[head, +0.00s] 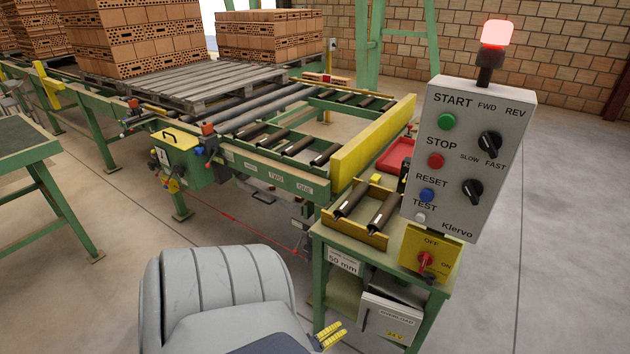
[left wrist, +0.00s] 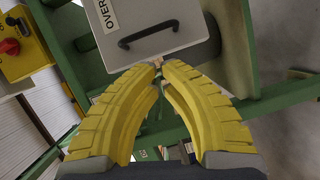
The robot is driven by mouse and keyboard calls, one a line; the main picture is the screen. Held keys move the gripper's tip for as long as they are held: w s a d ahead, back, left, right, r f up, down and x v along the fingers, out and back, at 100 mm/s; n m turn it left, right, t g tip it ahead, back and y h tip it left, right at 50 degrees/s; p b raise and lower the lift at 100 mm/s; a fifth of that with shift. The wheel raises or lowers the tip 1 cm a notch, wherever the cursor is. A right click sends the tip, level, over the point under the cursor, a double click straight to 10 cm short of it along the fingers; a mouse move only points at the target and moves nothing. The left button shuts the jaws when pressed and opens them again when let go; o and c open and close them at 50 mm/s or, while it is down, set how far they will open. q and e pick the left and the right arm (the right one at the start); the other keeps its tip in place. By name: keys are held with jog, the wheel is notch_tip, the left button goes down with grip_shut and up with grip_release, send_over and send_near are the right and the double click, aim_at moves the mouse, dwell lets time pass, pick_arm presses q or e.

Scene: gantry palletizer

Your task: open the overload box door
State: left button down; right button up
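The overload box (head: 390,318) is a light grey box with a label reading "OVERLOAD" and a yellow sticker, low on the green stand. Its door looks closed. In the left wrist view the door face (left wrist: 185,50) fills the top, with a dark bar handle (left wrist: 148,34) across it. My left gripper (head: 331,335) has yellow ribbed fingers and is left of the box in the head view. In the left wrist view its fingertips (left wrist: 160,64) come together just below the door's edge, short of the handle, with nothing visible held. My right gripper is not in view.
The green stand (head: 329,262) carries rollers and surrounds the box with posts. A yellow OFF/ON switch (head: 430,254) sits above, under the grey control panel (head: 468,150) with a lit red lamp (head: 495,34). A roller conveyor with brick stacks lies behind. Floor at right is clear.

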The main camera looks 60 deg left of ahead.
pick_arm(q)
jog(key=s+d+f+m+g+h, duration=0.1)
jog(key=s+d+f+m+g, duration=0.2)
jog(key=f, duration=0.5)
jog(key=s+d+f+m+g+h, duration=0.1)
jog(key=s+d+f+m+g, duration=0.2)
jog(key=s+f+m, duration=0.5)
jog(key=shift+f+m+g+h, duration=0.3)
jog(key=shift+f+m+g, duration=0.45)
jog(key=shift+m+g, duration=0.15)
jog(key=c, duration=2.2)
grip_release()
jog(key=shift+s+d+f+m+g, duration=0.3)
jog(key=shift+s+f+m, duration=0.1)
jog(key=shift+s+f, duration=0.15)
jog(key=w+r, duration=0.1)
jog(key=w+d+r+n+t, duration=0.1)
jog(key=w+r+n+t, duration=0.1)
jog(key=shift+w+d+r, duration=0.2)
jog(key=shift+d+r, duration=0.2)
jog(key=n+t+y, duration=0.6)
jog(key=n, duration=1)
send_near(362, 312)
jog(key=shift+n, duration=0.3)
jog(key=x, duration=0.7)
jog(key=shift+w+f, duration=0.1)
jog(key=shift+d, duration=0.1)
